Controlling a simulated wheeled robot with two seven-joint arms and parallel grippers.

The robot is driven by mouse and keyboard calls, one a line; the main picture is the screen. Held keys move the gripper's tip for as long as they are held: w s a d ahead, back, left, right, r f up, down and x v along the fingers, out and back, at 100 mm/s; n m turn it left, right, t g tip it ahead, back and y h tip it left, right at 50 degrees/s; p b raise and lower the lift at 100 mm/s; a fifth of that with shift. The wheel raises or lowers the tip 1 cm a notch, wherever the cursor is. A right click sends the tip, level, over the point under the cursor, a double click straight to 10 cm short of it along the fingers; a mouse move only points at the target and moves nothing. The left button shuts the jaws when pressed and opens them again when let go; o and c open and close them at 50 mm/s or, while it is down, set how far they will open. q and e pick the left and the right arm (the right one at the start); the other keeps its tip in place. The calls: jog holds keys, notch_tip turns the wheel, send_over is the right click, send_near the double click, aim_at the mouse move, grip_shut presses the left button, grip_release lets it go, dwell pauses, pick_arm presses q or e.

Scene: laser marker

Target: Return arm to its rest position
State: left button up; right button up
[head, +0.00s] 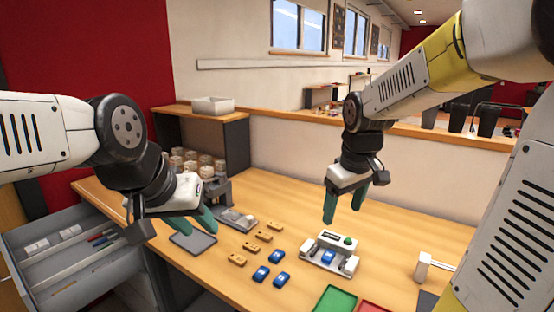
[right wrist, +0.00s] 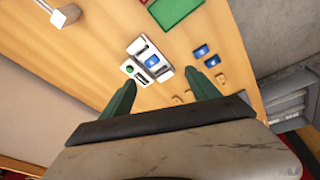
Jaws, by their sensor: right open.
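My right gripper (head: 344,205) hangs above the table, behind a white fixture (head: 318,262) in the head view. Its green fingers are apart with nothing between them, and they also show in the right wrist view (right wrist: 163,98). The fixture has a green button and holds a blue block (head: 328,257); it also shows in the right wrist view (right wrist: 138,73). My left gripper (head: 195,225) is at the left over the table's edge, near a dark flat tray (head: 193,242). Its green fingers look apart with nothing seen between them.
Green (head: 336,299) and red trays are at the front. An open drawer (head: 75,255) is at left.

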jog(key=s+r+m+t+y, duration=0.1)
jog(key=s+r+m, duration=0.1)
jog(key=s, duration=0.4)
jog(key=s+a+r+m+t, duration=0.1)
jog(key=s+r+m+t, duration=0.1)
jog(key=s, duration=0.5)
jog(key=shift+a+r+m+y, duration=0.3)
jog(key=shift+m+y, duration=0.1)
jog(key=shift+m, duration=0.3)
